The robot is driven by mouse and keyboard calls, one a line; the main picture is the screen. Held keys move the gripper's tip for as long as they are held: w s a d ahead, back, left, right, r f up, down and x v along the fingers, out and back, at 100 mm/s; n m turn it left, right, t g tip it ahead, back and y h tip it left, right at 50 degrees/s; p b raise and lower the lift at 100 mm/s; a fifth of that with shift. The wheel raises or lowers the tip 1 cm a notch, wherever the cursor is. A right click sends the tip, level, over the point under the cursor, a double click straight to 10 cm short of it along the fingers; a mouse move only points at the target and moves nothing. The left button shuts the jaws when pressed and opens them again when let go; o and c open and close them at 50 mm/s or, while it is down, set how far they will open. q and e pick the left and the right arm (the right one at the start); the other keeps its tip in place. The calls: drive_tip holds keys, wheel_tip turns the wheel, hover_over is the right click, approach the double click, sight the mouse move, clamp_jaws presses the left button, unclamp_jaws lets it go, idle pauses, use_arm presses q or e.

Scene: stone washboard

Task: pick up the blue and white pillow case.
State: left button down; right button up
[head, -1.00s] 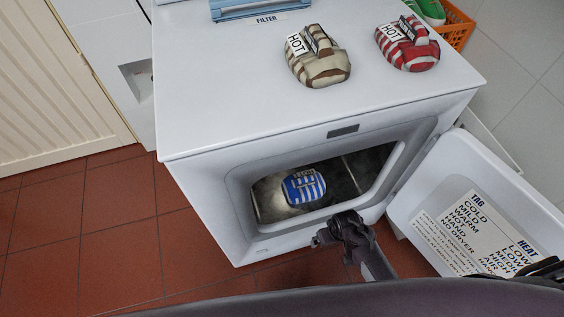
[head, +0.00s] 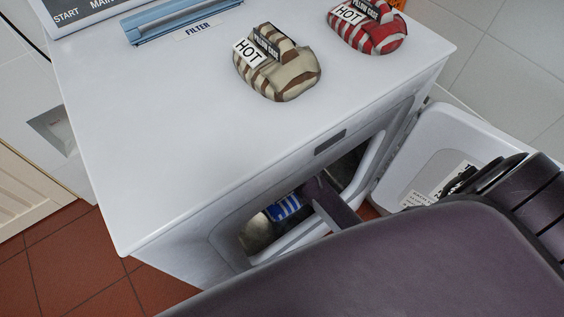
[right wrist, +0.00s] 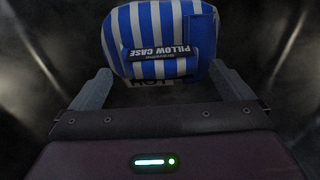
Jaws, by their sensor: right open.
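The blue and white striped pillow case (head: 283,208) lies inside the dryer drum, partly hidden by my right arm in the head view. In the right wrist view the pillow case (right wrist: 160,38) is upside down, with its "PILLOW CASE" label toward me. My right gripper (right wrist: 162,82) is open inside the drum. Its two fingers stand apart on the left and right, with the near edge of the pillow case just ahead of and between their tips. I cannot tell if they touch it. My left gripper is not in view.
The white dryer (head: 170,150) has its door (head: 425,135) open to the right. A brown striped bundle (head: 277,64) and a red striped bundle (head: 367,28) sit on top, beside a blue filter (head: 180,20). The opening's rim is close around my arm.

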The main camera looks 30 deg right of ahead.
drive_tip(key=shift+w+f, duration=0.1)
drive_tip(key=shift+f, duration=0.8)
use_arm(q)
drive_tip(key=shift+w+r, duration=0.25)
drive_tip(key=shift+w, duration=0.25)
use_arm(e)
drive_tip(key=shift+c, duration=0.3)
drive_tip(key=c, duration=1.5)
drive_tip(key=shift+r, duration=0.1)
